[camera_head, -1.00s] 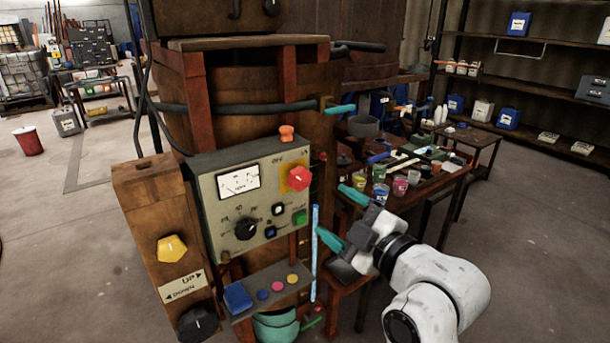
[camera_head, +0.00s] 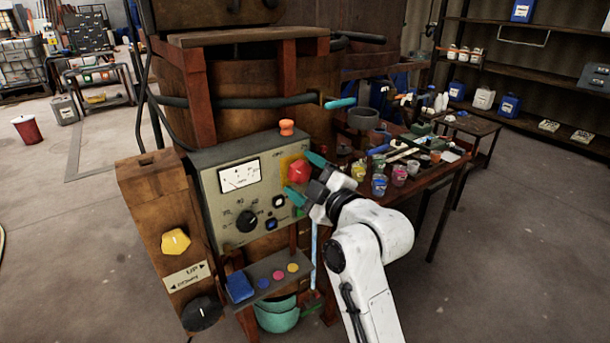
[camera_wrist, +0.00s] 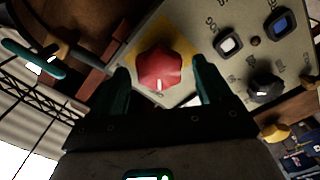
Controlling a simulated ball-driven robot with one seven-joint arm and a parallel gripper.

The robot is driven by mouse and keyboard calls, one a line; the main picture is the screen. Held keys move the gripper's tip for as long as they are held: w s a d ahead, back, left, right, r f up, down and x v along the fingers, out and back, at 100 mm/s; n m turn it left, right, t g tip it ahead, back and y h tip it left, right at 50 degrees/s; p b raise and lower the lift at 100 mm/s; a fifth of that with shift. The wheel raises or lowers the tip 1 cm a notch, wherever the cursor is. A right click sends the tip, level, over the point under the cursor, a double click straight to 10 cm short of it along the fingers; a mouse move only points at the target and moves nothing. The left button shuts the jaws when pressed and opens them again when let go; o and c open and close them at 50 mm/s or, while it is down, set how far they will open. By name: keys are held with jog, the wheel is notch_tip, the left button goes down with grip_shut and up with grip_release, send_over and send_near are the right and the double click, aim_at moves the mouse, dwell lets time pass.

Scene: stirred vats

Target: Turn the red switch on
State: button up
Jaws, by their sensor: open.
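The red switch (camera_head: 298,171) is a faceted red knob on a yellow square plate at the upper right of the grey control panel (camera_head: 213,190). My gripper (camera_head: 305,180) is open at the panel's right side, its teal fingers close to the knob. In the wrist view the red switch (camera_wrist: 160,70) lies between and just beyond the two teal fingers (camera_wrist: 162,85), with a white mark on its lower face. I cannot tell whether the fingers touch it.
The panel also has a dial gauge (camera_head: 240,175), a black knob (camera_head: 246,221) and small square buttons. An orange knob (camera_head: 287,127) sits on top. A wooden box with a yellow knob (camera_head: 175,242) stands left. A cluttered table (camera_head: 425,180) is close on the right.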

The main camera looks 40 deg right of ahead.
jog(key=c, duration=1)
jog(key=shift+c, duration=0.2)
jog(key=shift+m, duration=0.3)
jog(key=m+p, duration=0.1)
jog(key=m, duration=0.3)
jog(key=shift+r, duration=0.1)
jog(key=m+p, duration=0.1)
jog(key=m, duration=0.4)
jog(key=shift+d+p, duration=0.1)
jog(key=shift+p, duration=0.2)
jog(key=m+p, duration=0.1)
jog(key=m, duration=0.3)
jog(key=shift+d+m+p, duration=0.1)
jog(key=shift+m+p, duration=0.85)
jog(key=shift+m, duration=1.15)
